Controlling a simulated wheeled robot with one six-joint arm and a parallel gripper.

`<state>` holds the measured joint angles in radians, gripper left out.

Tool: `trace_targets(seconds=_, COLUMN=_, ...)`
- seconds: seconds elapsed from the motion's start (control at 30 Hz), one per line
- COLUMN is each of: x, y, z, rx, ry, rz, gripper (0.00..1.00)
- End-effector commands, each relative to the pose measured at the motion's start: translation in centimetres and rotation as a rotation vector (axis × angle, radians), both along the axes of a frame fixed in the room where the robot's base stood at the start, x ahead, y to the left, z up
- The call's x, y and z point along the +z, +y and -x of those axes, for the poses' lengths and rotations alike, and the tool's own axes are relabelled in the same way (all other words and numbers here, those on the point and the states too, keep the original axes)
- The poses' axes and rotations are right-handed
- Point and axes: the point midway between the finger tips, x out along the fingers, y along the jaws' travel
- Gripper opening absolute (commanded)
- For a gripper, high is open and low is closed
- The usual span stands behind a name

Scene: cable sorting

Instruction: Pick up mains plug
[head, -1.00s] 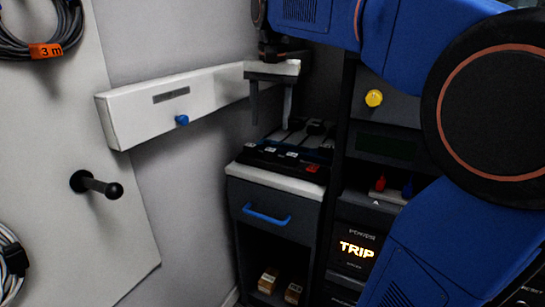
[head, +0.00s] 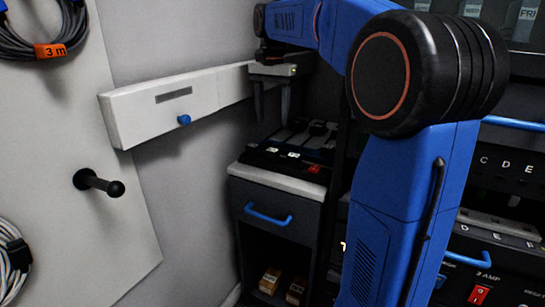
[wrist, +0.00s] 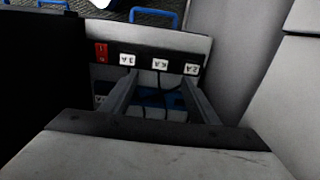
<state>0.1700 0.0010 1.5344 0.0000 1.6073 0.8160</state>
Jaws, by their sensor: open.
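My gripper (head: 272,119) is open and points down, with nothing seen between its fingers. It hangs above the far left part of a dark rack (head: 268,158) on a small cabinet. Several dark plug-like shapes (head: 318,128) lie at the back of this rack; I cannot tell which one is the mains plug. In the wrist view my gripper (wrist: 160,77) spans part of the rack with blue and dark strips showing between the fingers. White labels (wrist: 161,64) and a red switch (wrist: 101,52) line the rack's front. My gripper's palm hides the lower part of that view.
The cabinet (head: 277,182) has a blue drawer handle (head: 268,214) and small boxes below. A white wall box (head: 150,115) with a blue knob stands close left of my gripper. Dark equipment racks (head: 500,215) fill the right. A black peg (head: 98,183) sticks out of the left panel.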

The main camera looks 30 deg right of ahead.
Motion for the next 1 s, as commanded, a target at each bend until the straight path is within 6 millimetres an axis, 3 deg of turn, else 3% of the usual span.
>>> trace_targets(seconds=0.23, x=-4.0, y=0.0, z=0.0, rx=0.000, ry=0.000, rz=0.000, gripper=0.55)
trace_targets(seconds=0.57, x=-6.3, y=0.0, z=0.0, rx=0.001, ry=0.000, rz=0.000, gripper=0.55)
trace_targets(seconds=0.8, x=-9.5, y=-0.1, z=0.0, rx=0.001, ry=0.001, rz=0.000, gripper=0.55)
trace_targets(seconds=1.0, x=-10.5, y=-0.1, z=-0.1, rx=0.001, ry=0.000, rz=0.000, gripper=0.55)
